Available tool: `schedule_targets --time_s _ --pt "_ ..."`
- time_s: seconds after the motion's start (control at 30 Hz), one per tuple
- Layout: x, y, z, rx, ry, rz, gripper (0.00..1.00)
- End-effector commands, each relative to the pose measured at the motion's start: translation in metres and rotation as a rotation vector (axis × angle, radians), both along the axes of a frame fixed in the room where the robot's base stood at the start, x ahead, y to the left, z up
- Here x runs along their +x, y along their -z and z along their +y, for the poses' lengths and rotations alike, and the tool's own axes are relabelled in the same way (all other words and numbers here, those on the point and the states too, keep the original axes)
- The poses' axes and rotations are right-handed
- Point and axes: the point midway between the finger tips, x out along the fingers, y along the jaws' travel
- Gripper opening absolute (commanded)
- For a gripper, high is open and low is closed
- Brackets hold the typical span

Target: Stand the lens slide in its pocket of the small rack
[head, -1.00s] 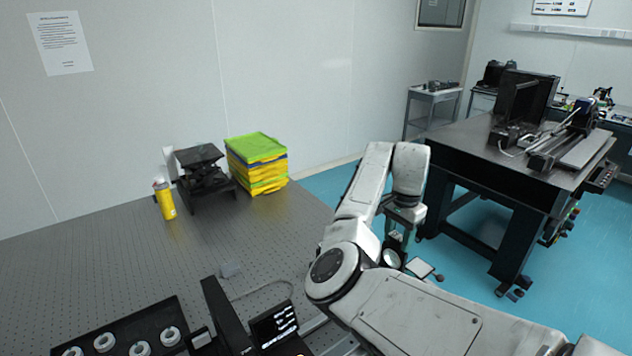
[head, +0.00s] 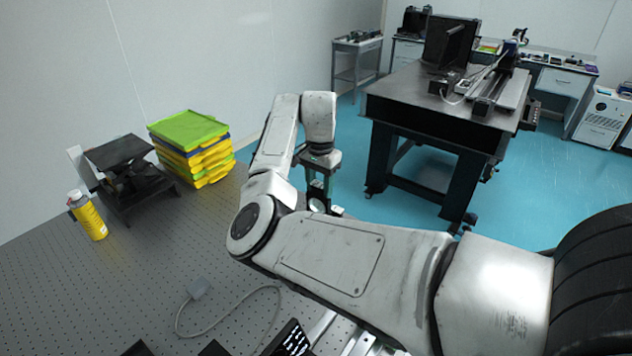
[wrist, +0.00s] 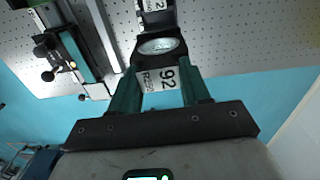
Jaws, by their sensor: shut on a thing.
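My gripper (head: 318,185) hangs from the arm beyond the edge of the perforated table in the head view, pointing down. In the wrist view its two green fingers (wrist: 160,92) are shut on the lens slide (wrist: 160,62), a dark holder with a round clear lens and a white label reading 92. The slide's lens also shows below the gripper in the head view (head: 317,206). A black part with a white label lies just past the lens in the wrist view; I cannot tell whether it belongs to the slide. I cannot make out the small rack in either current view.
The perforated table (head: 130,290) bears a yellow bottle (head: 88,216), a black lab jack (head: 125,175), stacked trays (head: 192,145) and a grey cable (head: 235,335). A rail with black knobs (wrist: 75,55) shows in the wrist view. Another optical table (head: 415,110) stands beyond open blue floor.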

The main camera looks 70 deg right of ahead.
Motion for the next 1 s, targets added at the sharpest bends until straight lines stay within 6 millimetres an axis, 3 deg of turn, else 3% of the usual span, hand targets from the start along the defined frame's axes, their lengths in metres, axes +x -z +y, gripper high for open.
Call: schedule_targets --time_s 1.0 --pt "0.001 0.077 0.0 0.0 -0.001 -0.001 0.0"
